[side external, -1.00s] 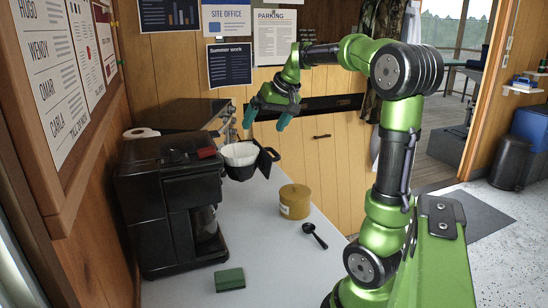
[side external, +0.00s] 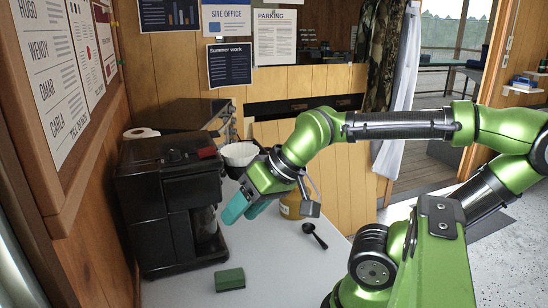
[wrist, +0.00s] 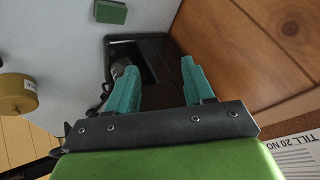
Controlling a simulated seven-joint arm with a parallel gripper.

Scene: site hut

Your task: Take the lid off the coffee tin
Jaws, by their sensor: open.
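The mustard-yellow coffee tin (side external: 290,208) stands on the grey counter in the side external view, mostly hidden behind my gripper. In the wrist view the tin (wrist: 16,96) is at the left edge, partly cut off. I cannot make out the lid separately from the body now. My gripper (side external: 241,211), with teal fingers, is open and empty, to the left of the tin and apart from it, near the coffee maker. In the wrist view the open fingers (wrist: 158,71) point towards the dark coffee maker (wrist: 152,52), with the tin off to their left.
The black coffee maker (side external: 160,205) stands at the left of the counter. A white filter in a black holder (side external: 240,153) is behind my gripper. A green sponge (side external: 230,279) lies at the front, and a black scoop (side external: 315,236) lies right of the tin. Counter between sponge and scoop is clear.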

